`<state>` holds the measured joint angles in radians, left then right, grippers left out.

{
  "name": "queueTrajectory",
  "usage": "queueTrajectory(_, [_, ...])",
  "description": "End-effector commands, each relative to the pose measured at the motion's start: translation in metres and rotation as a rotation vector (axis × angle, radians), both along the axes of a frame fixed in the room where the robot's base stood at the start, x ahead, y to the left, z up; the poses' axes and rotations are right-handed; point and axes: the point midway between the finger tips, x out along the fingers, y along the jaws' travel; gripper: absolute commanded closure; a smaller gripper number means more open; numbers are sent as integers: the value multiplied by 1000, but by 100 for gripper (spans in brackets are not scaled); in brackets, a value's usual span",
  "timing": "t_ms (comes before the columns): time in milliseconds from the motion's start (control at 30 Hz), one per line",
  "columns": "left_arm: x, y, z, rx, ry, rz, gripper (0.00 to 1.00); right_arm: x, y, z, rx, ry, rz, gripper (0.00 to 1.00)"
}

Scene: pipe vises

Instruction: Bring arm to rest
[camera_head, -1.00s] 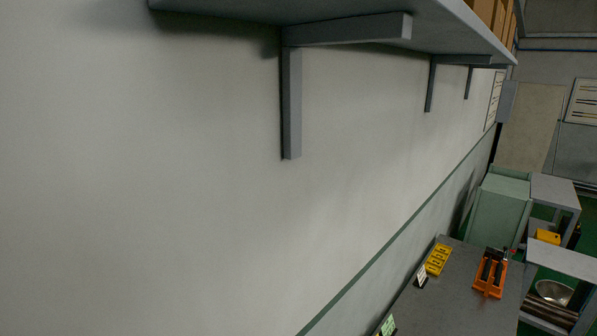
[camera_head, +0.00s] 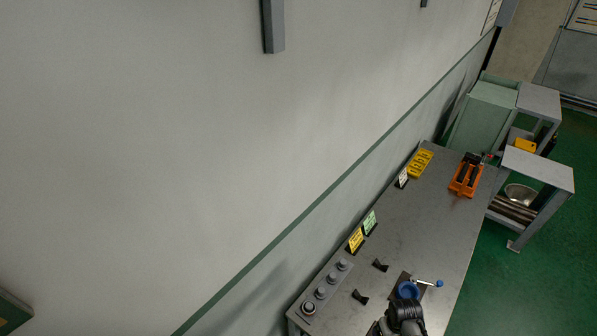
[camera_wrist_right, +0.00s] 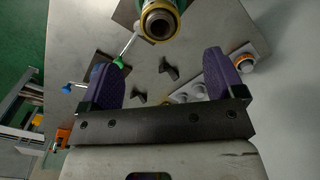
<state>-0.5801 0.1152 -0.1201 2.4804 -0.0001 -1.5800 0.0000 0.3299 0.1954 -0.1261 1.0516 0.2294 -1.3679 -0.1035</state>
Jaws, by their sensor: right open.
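My right gripper (camera_wrist_right: 160,75) shows in the right wrist view with its two purple fingers wide apart and nothing between them. It is above the grey bench (camera_wrist_right: 85,25). A pipe end with a yellow rim and green body (camera_wrist_right: 160,22) is beyond the fingertips at the top of that view. In the head view, a dark grey jointed part (camera_head: 405,316) at the bottom edge looks like my own arm; its fingers cannot be made out. My left gripper is in neither view.
The bench (camera_head: 420,225) holds a blue vise (camera_head: 408,290), an orange vise (camera_head: 466,176), small black blocks (camera_head: 380,265) and a knob panel (camera_head: 325,287) along the wall. A side table (camera_head: 540,168) stands beyond. Green floor (camera_head: 530,280) is open at right.

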Motion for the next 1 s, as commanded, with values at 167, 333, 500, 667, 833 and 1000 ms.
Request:
queueTrajectory(167, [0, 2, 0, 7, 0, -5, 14, 0, 0, 26, 0, -3, 0, 12])
queueTrajectory(333, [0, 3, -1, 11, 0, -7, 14, 0, 0, 43, -1, -2, 0, 12])
queueTrajectory(500, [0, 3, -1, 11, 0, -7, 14, 0, -3, 52, -18, 2, -25, 12])
queueTrajectory(667, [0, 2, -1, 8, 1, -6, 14, 27, 4, 108, -57, -153, -8, 12])
queueTrajectory(833, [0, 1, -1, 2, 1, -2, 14, 47, 27, 208, -88, -430, 26, 12])
queueTrajectory(1000, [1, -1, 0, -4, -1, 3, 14, 2, 53, 263, -88, -615, 53, 12])
